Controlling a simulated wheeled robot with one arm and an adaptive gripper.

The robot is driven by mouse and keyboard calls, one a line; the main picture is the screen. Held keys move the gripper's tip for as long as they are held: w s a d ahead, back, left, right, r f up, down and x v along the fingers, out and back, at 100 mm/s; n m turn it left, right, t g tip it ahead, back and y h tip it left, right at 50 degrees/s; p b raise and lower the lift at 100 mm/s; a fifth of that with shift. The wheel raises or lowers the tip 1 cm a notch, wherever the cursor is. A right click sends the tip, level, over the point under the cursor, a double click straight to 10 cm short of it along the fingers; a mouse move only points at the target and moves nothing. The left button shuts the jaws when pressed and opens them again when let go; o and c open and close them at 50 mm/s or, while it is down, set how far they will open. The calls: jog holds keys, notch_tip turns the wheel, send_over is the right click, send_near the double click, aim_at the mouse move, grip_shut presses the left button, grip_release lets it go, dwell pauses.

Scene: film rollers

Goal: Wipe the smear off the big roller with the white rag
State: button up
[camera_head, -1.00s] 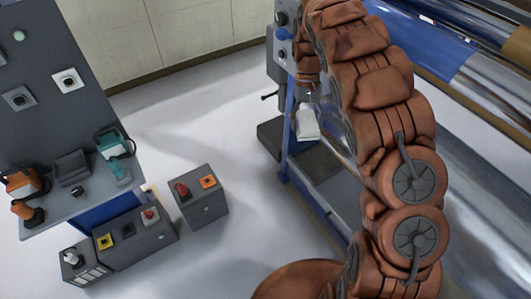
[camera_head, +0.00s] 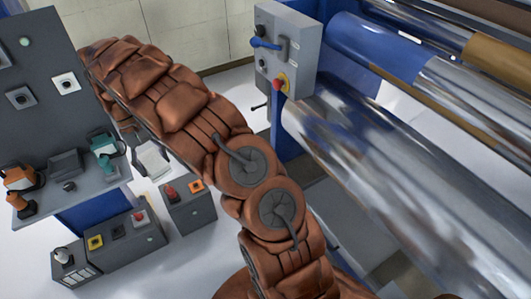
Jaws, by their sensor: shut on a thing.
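The big roller (camera_head: 415,190) is a shiny silver cylinder running from the machine's end frame toward the lower right. Dark and bright streaks show on it, but I cannot tell a smear from reflections. My gripper (camera_head: 140,146), mostly hidden behind my brown arm, is at the left, well away from the roller. It is shut on the white rag (camera_head: 153,161), which hangs below it in front of the workbench's right end.
A workbench (camera_head: 80,203) with tools is at the left, with grey boxes (camera_head: 188,208) below. Blue and gold rollers lie above the big roller.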

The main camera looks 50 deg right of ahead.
jog(key=w+d+f+m+t+y+b, duration=0.2)
jog(key=w+f+m+y+b, duration=0.15)
jog(key=w+f+b, duration=0.35)
jog(key=w+d+f+m+t+y+b, duration=0.3)
jog(key=w+f+m+b, duration=0.25)
jog(key=f, duration=0.35)
jog(key=w+d+f+m+t+h+b, duration=0.2)
jog(key=d+f+m+t+h+b, duration=0.1)
jog(key=d+m+t+b, duration=0.4)
jog(key=w+d+f+m+t+h+b, duration=0.3)
jog(key=d+f+m+t+b, duration=0.15)
jog(key=d, duration=0.55)
jog(key=shift+s+d+f+m+h+b, duration=0.5)
jog(key=shift+s+d+m+h+b, duration=1.45)
jog(key=shift+d, duration=1.65)
jog(key=shift+s+d+f+m+h+b, duration=0.5)
jog(key=shift+s+d+m+h+b, duration=0.7)
jog(key=shift+d+h+b, duration=1.45)
jog(key=shift+s+d+f+m+g+h+b, duration=0.35)
jog(key=shift+s+d+m+g+h+b, duration=1.1)
jog(key=shift+s+d, duration=2.2)
jog(key=shift+s+d+f+m+g+h+b, duration=0.3)
jog(key=shift+s+d+m+g+h+b, duration=1.05)
jog(key=shift+s+d, duration=2.3)
jog(key=shift+s+d+f+m+g+h+b, duration=0.35)
jog(key=shift+s+d+m+g+h+b, duration=0.55)
jog(key=shift+s+d+g+h+b, duration=1.9)
jog(key=shift+s+d+t+y+p, duration=0.75)
jog(key=shift+s+t+y+p, duration=0.1)
jog(key=shift+s+y, duration=0.15)
